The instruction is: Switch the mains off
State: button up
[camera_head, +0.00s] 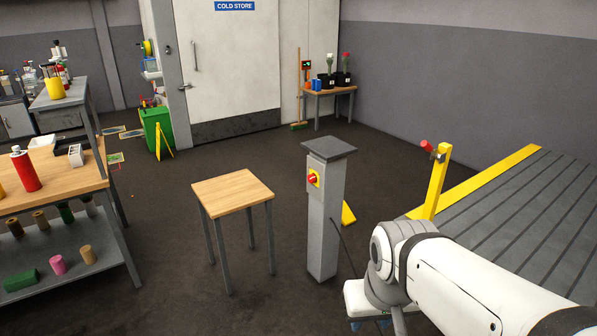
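The angle of the knob is too small to read. My white arm comes in from the lower right. My gripper is not clearly visible; the arm's end near the bottom edge is cut off or hidden behind its own links. Nothing of mine touches the switch, and its face is unobstructed.
A small wooden-topped table (232,190) stands just left of the pillar. A workbench (75,182) with a red bottle (25,170) is at the left. A yellow post (436,182) and a slatted grey platform (530,210) are at the right. Floor before the cold store door (235,65) is mostly clear.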

aim_at(312, 178)
jog(key=z, duration=0.05)
jog(key=i, duration=1.7)
jog(key=u, duration=0.6)
jog(key=i, duration=0.75)
jog(key=u, duration=0.3)
